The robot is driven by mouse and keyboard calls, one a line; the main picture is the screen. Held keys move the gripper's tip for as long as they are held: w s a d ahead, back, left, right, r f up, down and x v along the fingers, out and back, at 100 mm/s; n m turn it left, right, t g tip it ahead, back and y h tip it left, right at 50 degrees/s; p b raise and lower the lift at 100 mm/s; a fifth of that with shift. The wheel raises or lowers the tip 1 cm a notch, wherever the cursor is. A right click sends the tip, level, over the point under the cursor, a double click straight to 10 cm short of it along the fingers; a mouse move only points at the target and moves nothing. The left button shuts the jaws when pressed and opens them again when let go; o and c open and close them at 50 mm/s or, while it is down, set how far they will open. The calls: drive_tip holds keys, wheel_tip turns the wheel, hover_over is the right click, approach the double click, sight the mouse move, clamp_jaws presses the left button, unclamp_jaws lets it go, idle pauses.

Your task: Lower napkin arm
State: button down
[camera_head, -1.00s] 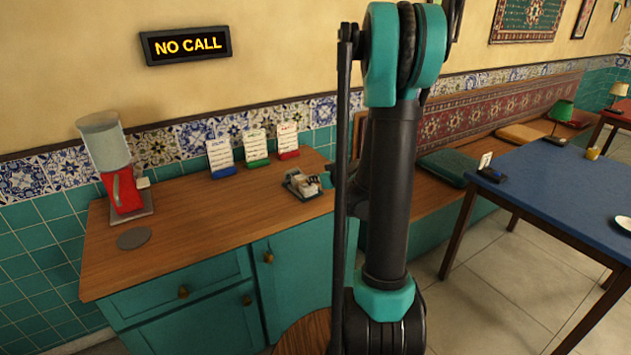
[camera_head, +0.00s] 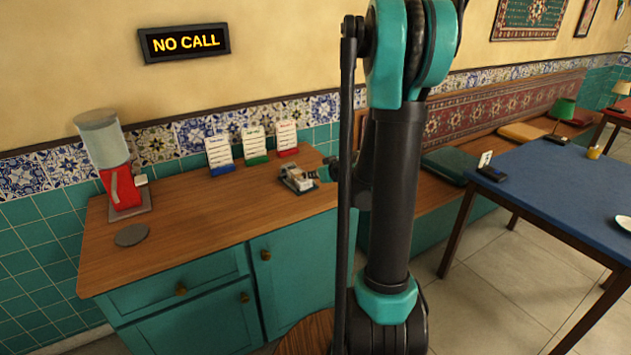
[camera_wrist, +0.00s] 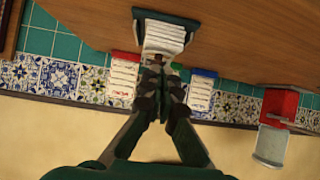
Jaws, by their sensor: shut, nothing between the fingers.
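The napkin holder (camera_head: 297,179) stands on the wooden counter, with white napkins in a dark frame. In the wrist view the holder (camera_wrist: 166,35) is upside down at top centre, and a dark green bar (camera_wrist: 166,17) runs across one end of the white stack. I cannot tell for sure whether this bar is the napkin arm, or its angle. My gripper (camera_wrist: 161,64) is shut and empty, its tips just at the near edge of the holder; contact is unclear. In the head view my gripper (camera_head: 325,173) is at the holder's right side, partly hidden by my arm.
Cards in blue (camera_head: 219,153), green (camera_head: 255,145) and red (camera_head: 287,138) stands line the wall behind the holder. A red dispenser (camera_head: 121,188) and a grey disc (camera_head: 131,235) are at the counter's left. The middle counter (camera_head: 215,215) is clear.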

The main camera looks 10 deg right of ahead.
drive_tip(key=s+d+f, duration=0.3)
drive_tip(key=s, duration=0.5)
drive_tip(key=shift+s+d, duration=0.2)
drive_tip(key=shift+d, duration=0.1)
drive_tip(key=s+a+f+m+g+h, duration=0.1)
drive_tip(key=s+a+m+g+h, duration=0.1)
drive_tip(key=s, duration=0.9)
drive_tip(key=s+a+f+m+g+h, duration=0.2)
drive_tip(key=s+g, duration=0.2)
drive_tip(key=s, duration=0.7)
drive_tip(key=shift+s+f+m+g+h, duration=0.2)
drive_tip(key=shift+m+g+h, duration=0.1)
drive_tip(key=shift+g, duration=0.1)
